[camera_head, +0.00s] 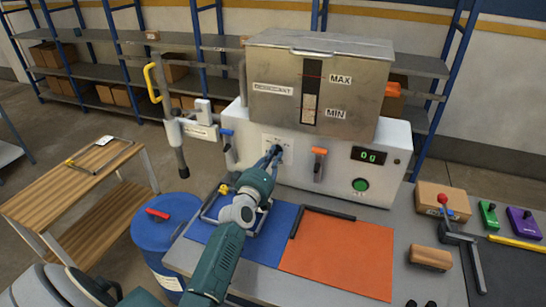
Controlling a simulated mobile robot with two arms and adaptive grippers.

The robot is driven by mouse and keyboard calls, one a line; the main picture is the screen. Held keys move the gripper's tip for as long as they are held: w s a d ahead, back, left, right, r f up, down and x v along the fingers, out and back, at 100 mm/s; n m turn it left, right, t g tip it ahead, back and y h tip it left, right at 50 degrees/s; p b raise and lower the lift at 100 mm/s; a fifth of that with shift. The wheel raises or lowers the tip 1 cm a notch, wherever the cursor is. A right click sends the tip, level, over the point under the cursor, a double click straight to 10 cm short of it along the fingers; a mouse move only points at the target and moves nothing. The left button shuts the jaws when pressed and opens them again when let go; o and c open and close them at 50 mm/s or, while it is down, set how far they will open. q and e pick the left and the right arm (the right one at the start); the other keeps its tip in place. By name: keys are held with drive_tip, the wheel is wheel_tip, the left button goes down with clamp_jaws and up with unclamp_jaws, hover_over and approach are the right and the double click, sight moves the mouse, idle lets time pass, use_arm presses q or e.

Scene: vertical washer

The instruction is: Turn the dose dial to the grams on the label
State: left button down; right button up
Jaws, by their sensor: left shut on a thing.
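My left gripper (273,157) reaches to the front of the white dosing machine (333,160) and is shut on the dose dial (278,150). The gripper covers most of the dial, so its pointer and marks cannot be read. The digital display (369,155) to the right reads 0 g in green. A white label (272,89) is on the metal hopper (270,65), too small to read. The blue drum (160,235) also bears a white label (168,281) that I cannot read. My right gripper is not in view.
An orange-handled lever (319,162) and a green button (360,185) are right of the dial. A blue mat (215,222) and an orange mat (345,258) lie on the table. A wooden cart (75,190) stands left.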

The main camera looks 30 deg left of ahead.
use_arm(q)
drive_tip(key=c, duration=1.7)
unclamp_jaws()
drive_tip(key=shift+o, duration=0.2)
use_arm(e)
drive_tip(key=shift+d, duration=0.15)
use_arm(q)
drive_tip(key=shift+s, duration=0.1)
drive_tip(key=v, duration=1.1)
drive_tip(key=shift+s+d, duration=0.2)
drive_tip(key=shift+s, duration=0.2)
drive_tip(key=shift+f, duration=0.1)
